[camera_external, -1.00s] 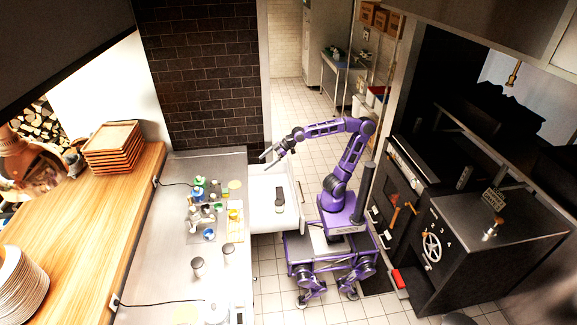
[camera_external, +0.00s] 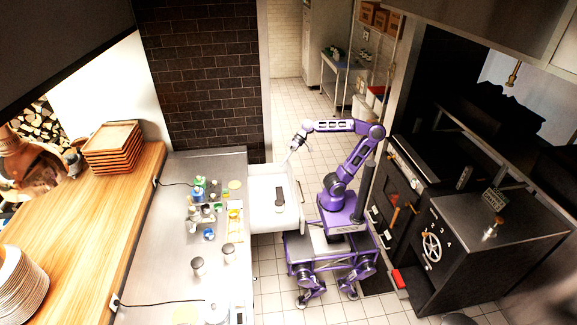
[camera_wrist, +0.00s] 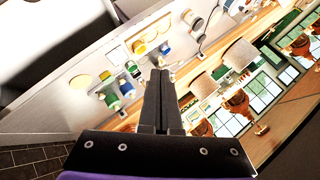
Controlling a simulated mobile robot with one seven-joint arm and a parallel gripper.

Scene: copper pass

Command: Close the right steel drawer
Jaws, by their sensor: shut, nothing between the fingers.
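The right steel drawer (camera_external: 262,222) stands pulled out from the right side of the steel counter, its pale inside showing. A dark, long item (camera_external: 279,196) lies in it. My gripper (camera_external: 290,158) is shut and empty, pointing down near the far right corner of the drawer, by its front panel. I cannot tell whether it touches the drawer. In the wrist view my shut fingers (camera_wrist: 160,75) point toward the counter, with the bottles beyond them.
The steel counter (camera_external: 180,250) holds several bottles (camera_external: 200,190), dark-topped cups and a yellow rack. A wooden ledge (camera_external: 105,215) with stacked trays lies left. A black oven (camera_external: 470,240) stands right of my base. Tiled floor is free behind the drawer.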

